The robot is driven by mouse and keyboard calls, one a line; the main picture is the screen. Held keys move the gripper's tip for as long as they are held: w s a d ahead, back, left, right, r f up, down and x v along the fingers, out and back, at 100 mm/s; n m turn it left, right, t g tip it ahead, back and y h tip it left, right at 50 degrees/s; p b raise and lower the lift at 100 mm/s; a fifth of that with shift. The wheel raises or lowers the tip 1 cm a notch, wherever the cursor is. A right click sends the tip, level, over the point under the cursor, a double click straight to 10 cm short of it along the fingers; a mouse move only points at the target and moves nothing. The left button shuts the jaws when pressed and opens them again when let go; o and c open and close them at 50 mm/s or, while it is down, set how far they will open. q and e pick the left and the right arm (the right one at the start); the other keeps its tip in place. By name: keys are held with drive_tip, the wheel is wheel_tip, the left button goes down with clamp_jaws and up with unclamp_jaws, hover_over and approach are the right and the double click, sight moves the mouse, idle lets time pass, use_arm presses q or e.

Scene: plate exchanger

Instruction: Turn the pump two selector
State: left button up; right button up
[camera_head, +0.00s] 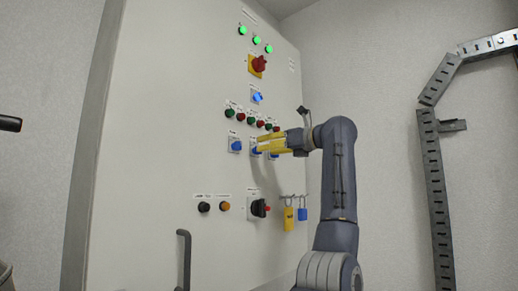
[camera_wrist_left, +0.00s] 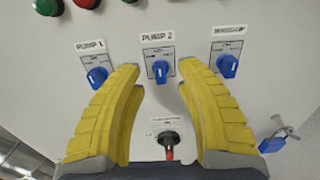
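I cannot tell how far the tips are from the panel. In the head view the left gripper (camera_head: 261,144) is at the panel, and its fingers partly hide the pump two selector (camera_head: 254,151). My right gripper is not in view.
Blue knobs flank it: pump one (camera_wrist_left: 97,77) on the left and another (camera_wrist_left: 228,66) on the right. Green and red buttons (camera_head: 230,113) sit above. A black rotary switch (camera_head: 258,208) and hanging padlocks (camera_head: 289,219) are below. A handle (camera_head: 184,260) stands out low on the cabinet.

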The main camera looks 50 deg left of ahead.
use_arm(q)
drive_tip(key=shift+s+a, duration=0.15)
drive_tip(key=shift+a, duration=0.8)
drive_tip(key=shift+s+a, duration=0.15)
drive_tip(key=shift+a, duration=0.8)
clamp_jaws()
